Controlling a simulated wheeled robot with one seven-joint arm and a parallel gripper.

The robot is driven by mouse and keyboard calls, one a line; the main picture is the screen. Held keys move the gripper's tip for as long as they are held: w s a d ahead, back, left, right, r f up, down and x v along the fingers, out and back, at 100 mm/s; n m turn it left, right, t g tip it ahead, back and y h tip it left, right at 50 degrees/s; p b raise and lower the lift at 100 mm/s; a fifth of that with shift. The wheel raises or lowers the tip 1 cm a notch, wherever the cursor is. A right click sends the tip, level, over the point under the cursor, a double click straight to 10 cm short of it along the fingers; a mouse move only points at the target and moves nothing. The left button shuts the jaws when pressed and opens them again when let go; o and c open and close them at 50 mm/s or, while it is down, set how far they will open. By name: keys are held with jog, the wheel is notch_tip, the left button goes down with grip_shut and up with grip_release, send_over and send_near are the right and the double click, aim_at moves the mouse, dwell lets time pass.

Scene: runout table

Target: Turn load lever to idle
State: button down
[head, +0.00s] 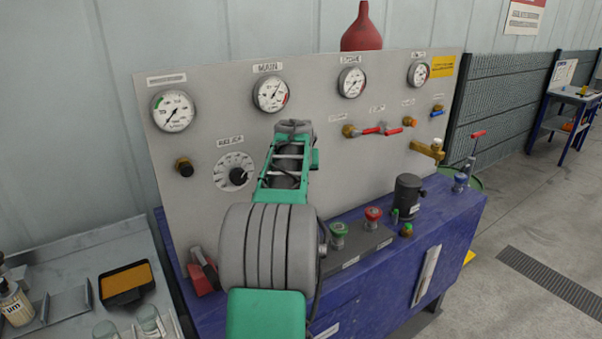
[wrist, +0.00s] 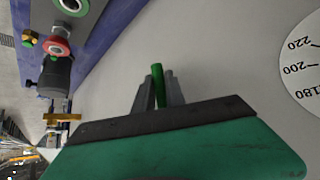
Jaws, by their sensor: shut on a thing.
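In the wrist view a short green handle (wrist: 157,72) stands between the two grey fingers of my gripper (wrist: 160,88), which are shut on it. It lies in front of the grey panel, and I take it to be the load lever. Its pivot and label are hidden, so I cannot read its setting. In the head view my arm covers the middle of the panel (head: 225,110), and the fingertips and green handle are hidden behind it.
A numbered dial with a black knob (head: 238,176) is just left of my arm. Green (head: 338,230) and red (head: 373,214) buttons and a black cylinder (head: 408,192) stand on the blue bench (head: 375,270).

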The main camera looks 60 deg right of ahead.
jog(key=c, duration=1.4)
grip_release()
jog(key=b+v, duration=0.1)
jog(key=v, duration=0.6)
jog(key=shift+s+a+r+b, duration=0.1)
jog(key=shift+a+r+b, duration=0.15)
jog(key=shift+b, duration=0.05)
